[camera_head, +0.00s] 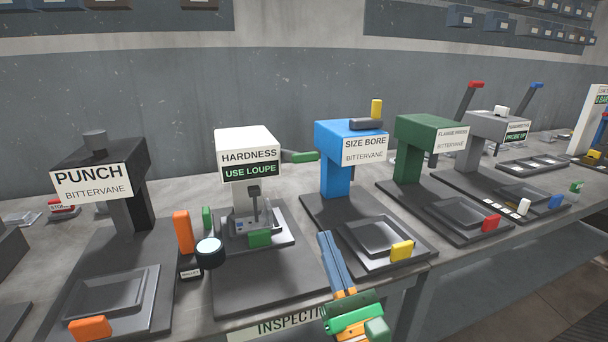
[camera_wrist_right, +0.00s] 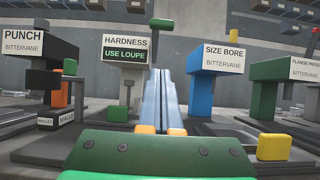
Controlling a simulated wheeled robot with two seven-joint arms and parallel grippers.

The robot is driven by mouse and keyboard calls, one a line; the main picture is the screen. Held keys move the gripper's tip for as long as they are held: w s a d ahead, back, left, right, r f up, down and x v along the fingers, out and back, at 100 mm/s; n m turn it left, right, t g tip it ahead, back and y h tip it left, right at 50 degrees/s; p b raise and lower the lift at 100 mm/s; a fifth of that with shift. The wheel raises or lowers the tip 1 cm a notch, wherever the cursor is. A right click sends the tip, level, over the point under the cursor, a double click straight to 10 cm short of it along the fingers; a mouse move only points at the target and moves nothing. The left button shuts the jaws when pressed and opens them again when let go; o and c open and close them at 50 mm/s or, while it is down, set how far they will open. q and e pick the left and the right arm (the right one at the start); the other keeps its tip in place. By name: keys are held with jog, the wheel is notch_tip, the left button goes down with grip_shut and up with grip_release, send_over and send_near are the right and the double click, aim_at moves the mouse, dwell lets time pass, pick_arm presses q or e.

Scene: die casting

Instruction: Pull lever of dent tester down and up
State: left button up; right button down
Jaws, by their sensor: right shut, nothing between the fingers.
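No machine is labelled as a dent tester. The white machine (camera_head: 248,140) marked HARDNESS, USE LOUPE stands left of centre and also shows in the right wrist view (camera_wrist_right: 126,75). Its dark lever with a green handle (camera_head: 304,156) sticks out to the right, roughly level. In the right wrist view the green handle (camera_wrist_right: 161,24) appears above my fingertips. A small grey part (camera_head: 240,226) sits on the machine's stage, near a green block (camera_head: 260,238). My right gripper (camera_head: 329,238) is shut and empty, in front of and below the lever, apart from it. My left gripper is not in view.
A black PUNCH machine (camera_head: 130,155) stands left; blue SIZE BORE (camera_head: 345,132) and green FLANGE PRESS (camera_head: 418,122) machines stand right. A yellow block (camera_head: 402,250) is right of my gripper.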

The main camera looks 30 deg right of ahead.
aim_at(292, 154)
jog(key=w+d+r+p, duration=0.2)
jog(key=w+r+p, duration=0.4)
jog(key=w+r, duration=0.2)
jog(key=shift+r, duration=0.3)
jog(key=shift+w, duration=0.1)
